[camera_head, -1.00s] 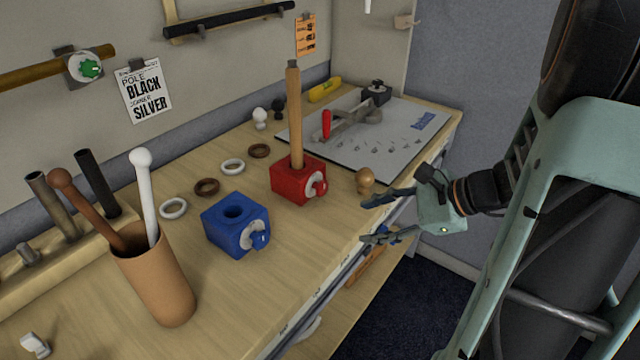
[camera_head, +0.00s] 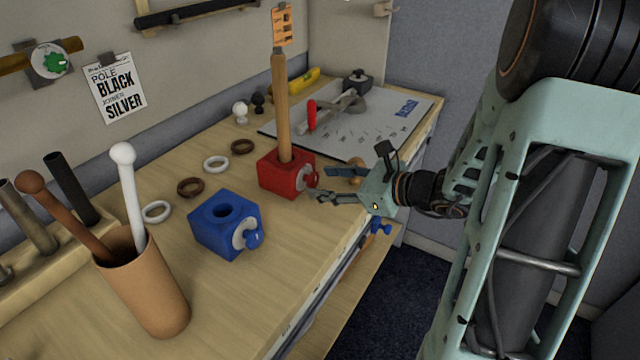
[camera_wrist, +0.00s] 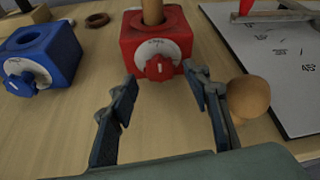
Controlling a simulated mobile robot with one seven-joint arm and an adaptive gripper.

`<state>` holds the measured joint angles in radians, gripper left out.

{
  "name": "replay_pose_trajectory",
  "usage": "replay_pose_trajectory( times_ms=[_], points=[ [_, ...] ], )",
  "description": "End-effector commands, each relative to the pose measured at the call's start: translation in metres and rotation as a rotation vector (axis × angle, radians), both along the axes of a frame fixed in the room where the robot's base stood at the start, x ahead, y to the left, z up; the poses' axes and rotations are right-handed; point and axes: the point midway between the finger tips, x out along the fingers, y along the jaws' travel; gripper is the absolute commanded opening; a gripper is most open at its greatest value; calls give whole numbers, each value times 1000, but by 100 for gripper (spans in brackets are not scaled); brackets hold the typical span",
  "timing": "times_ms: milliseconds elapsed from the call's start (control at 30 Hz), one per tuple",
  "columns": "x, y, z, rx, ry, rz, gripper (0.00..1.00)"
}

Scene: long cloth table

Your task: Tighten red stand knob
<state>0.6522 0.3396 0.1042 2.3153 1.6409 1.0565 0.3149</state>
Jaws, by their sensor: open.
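The red stand (camera_head: 278,180) sits on the table with a wooden pole (camera_head: 281,105) upright in it. Its red knob (camera_wrist: 159,67) is on the front face over a pale round dial, and it also shows in the head view (camera_head: 309,178). My gripper (camera_wrist: 158,80) is open and empty. Its fingers point at the knob from the front, one toward each side, with the tips just short of it in the wrist view. In the head view the fingertips (camera_head: 316,182) are close beside the knob; contact cannot be told.
A blue stand (camera_head: 222,230) with an empty hole stands left of the red one. A wooden ball (camera_wrist: 248,97) is close beside my right finger. A white board (camera_head: 385,125) with a red-handled tool lies behind. Several rings and a brown cup (camera_head: 150,290) are on the left.

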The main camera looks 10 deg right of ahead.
Motion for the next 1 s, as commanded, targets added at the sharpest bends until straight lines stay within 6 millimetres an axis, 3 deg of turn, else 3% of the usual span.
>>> replay_pose_trajectory(
  times_ms=[200,500,900,1000],
  points=[
    [15,12,-8,-1,-2,1,44],
    [16,13,-8,-1,-1,1,44],
    [16,13,-8,-1,-1,0,2],
    [16,13,-8,1,1,0,2]
  ],
)
